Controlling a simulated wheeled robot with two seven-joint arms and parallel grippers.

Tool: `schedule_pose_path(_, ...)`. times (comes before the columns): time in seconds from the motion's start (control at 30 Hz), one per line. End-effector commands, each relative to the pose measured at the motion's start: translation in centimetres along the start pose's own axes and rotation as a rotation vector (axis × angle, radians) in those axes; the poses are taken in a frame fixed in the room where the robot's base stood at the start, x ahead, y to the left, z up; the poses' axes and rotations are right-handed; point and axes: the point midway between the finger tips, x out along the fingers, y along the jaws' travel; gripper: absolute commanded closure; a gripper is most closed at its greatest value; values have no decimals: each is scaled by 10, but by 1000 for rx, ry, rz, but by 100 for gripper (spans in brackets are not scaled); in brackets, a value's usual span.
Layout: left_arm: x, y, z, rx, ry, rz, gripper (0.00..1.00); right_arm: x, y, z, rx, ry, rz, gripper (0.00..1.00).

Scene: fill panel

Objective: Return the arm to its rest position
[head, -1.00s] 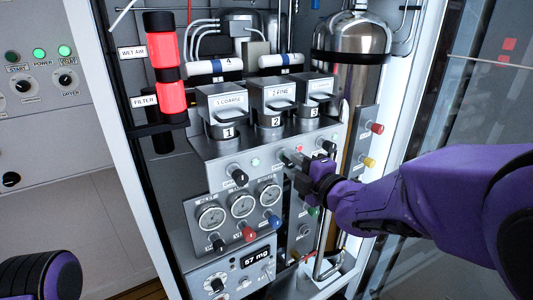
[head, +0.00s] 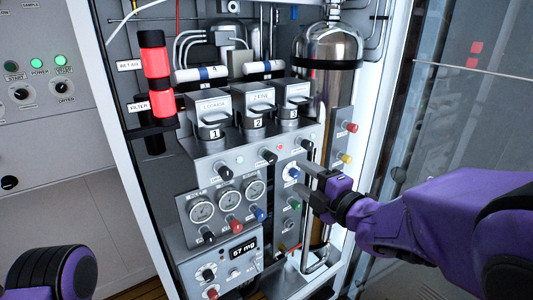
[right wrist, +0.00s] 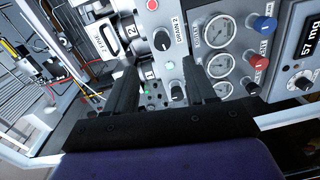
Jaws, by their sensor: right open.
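My right gripper (head: 302,180) is open and empty, in front of the fill panel (head: 219,155), to the right of its middle. My right arm (head: 425,222) is purple and comes in from the right. In the right wrist view the open jaws (right wrist: 163,75) are apart with nothing between them but panel parts behind, such as a black knob (right wrist: 177,94). A purple part of my left arm (head: 52,272) shows at the lower left; its gripper is out of view.
Three numbered canisters (head: 257,105) stand on the panel's upper ledge. Gauges (head: 228,200) and coloured knobs sit below. A steel cylinder (head: 327,100) stands behind on the right. The white cabinet frame (head: 378,120) and a glass door (head: 460,130) are close to my right arm.

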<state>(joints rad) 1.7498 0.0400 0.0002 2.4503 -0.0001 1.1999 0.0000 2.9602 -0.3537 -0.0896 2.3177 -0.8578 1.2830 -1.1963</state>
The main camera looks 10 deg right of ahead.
Motion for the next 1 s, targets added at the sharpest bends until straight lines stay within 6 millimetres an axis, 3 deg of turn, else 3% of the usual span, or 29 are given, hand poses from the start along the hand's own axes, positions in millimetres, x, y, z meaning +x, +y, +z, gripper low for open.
schedule_pose_path(0.33,0,0,0,0,1,0,57,8,0,-9,50,21,-2,45)
schedule_pose_path(0.43,0,0,0,0,1,0,57,6,3,-1,252,-17,23,45)
schedule_pose_path(0.5,0,0,0,0,1,0,57,2,4,14,501,-81,75,45)
schedule_pose_path(0.57,3,0,1,0,1,0,57,-4,-28,34,783,-173,97,45)
schedule_pose_path(0.6,4,0,1,0,1,0,57,-9,-55,47,944,-240,102,45)
schedule_pose_path(0.77,7,1,3,0,1,0,57,-42,-167,81,1400,-518,122,45)
schedule_pose_path(0.87,10,1,4,0,1,0,57,-80,-244,93,1609,-734,142,45)
schedule_pose_path(1.0,14,1,5,0,1,0,57,-156,-347,93,1781,-1075,163,45)
